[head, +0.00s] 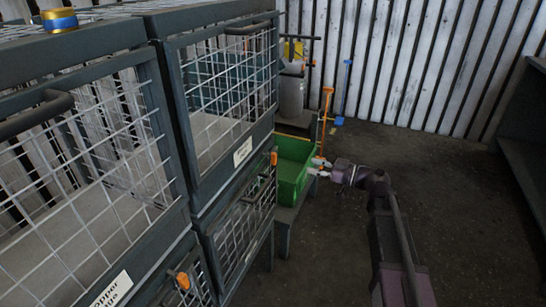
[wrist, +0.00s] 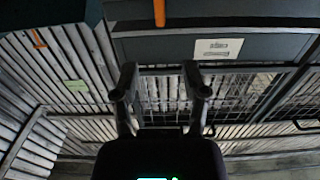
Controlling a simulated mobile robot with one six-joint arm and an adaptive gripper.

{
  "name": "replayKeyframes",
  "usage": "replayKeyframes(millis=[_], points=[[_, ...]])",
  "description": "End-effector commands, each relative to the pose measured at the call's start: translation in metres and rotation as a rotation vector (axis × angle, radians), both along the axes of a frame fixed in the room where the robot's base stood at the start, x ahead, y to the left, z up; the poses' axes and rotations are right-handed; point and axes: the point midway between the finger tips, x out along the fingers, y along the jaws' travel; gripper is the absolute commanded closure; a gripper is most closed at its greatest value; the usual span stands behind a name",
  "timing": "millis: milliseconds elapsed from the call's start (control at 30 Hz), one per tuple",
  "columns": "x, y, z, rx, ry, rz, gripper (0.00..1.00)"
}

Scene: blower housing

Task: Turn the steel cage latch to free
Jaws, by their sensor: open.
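An orange latch (head: 274,158) sits at the upper right corner of the lower right wire cage (head: 245,215) in the head view. A second orange latch (head: 183,281) is on the cage nearer me. A white label (head: 243,151) is on the rail above the lower right cage; its text is too small to read. My gripper (head: 317,167) is open and empty, to the right of the farther latch and apart from it. In the wrist view, my gripper (wrist: 161,78) has its fingers spread below an orange bar (wrist: 159,13), with a label (wrist: 218,48) to the right.
A green bin (head: 290,168) stands on a low bench behind my gripper. An orange post (head: 326,115), a blue post (head: 346,85) and a grey cylinder (head: 291,95) stand farther back. A roll of tape (head: 60,20) lies on the cages. The floor (head: 460,190) at right is clear.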

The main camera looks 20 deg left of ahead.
Motion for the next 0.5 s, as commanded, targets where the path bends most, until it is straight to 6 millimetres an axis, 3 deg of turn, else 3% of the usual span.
replayKeyframes(millis=[267, 500], points=[[0.002, 0.021, 0.0, 0.0, 0.001, 0.001, 0.43], [0.004, 0.053, 0.0, 0.0, 0.001, 0.003, 0.43]])
